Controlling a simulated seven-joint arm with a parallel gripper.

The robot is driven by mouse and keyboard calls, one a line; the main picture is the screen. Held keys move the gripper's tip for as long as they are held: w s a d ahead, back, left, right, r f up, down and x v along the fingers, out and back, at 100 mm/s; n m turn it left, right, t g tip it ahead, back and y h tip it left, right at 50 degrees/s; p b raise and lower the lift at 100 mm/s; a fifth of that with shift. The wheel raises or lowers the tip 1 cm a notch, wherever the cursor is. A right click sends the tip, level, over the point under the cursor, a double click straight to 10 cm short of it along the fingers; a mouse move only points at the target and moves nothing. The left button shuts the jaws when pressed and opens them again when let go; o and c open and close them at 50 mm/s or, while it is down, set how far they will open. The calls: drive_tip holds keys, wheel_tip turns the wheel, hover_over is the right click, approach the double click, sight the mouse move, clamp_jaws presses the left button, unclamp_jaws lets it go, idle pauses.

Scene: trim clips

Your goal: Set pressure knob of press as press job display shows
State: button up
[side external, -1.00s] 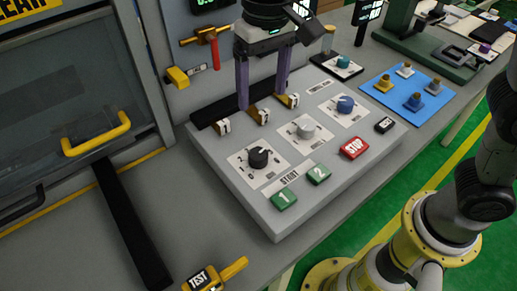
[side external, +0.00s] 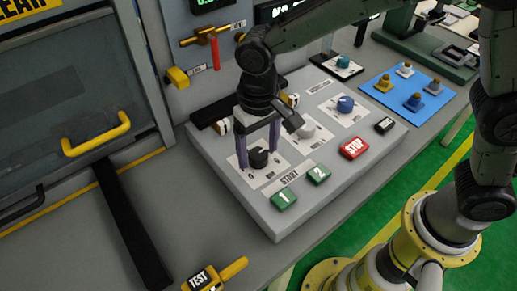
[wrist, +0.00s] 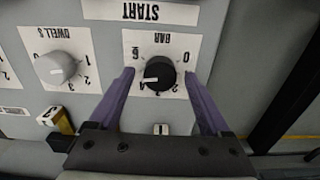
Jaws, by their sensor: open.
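The black pressure knob (side external: 258,157) sits on a white dial plate at the near left of the sloped panel. In the wrist view the knob (wrist: 157,74) appears upside down on a plate marked BAR, its white pointer line toward the left of the picture. My gripper (side external: 257,152) points down over it, open, with one purple finger on each side. In the wrist view my gripper (wrist: 158,76) shows a gap between each finger and the knob. A green-lit display (side external: 210,3) is cut off at the top edge, its reading not legible.
A grey knob (wrist: 54,67) marked DWELL S and a blue knob (side external: 345,104) share the panel. Green buttons 1 (side external: 284,199) and 2 (side external: 319,175) and a red STOP button (side external: 354,147) lie along the front. A yellow TEST handle (side external: 215,275) lies at the front.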

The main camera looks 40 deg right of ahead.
drive_tip(key=shift+f, duration=0.45)
clamp_jaws()
idle(0.3)
drive_tip(key=n, duration=0.4)
drive_tip(key=shift+r+n, duration=0.1)
drive_tip(key=shift+n, duration=1.7)
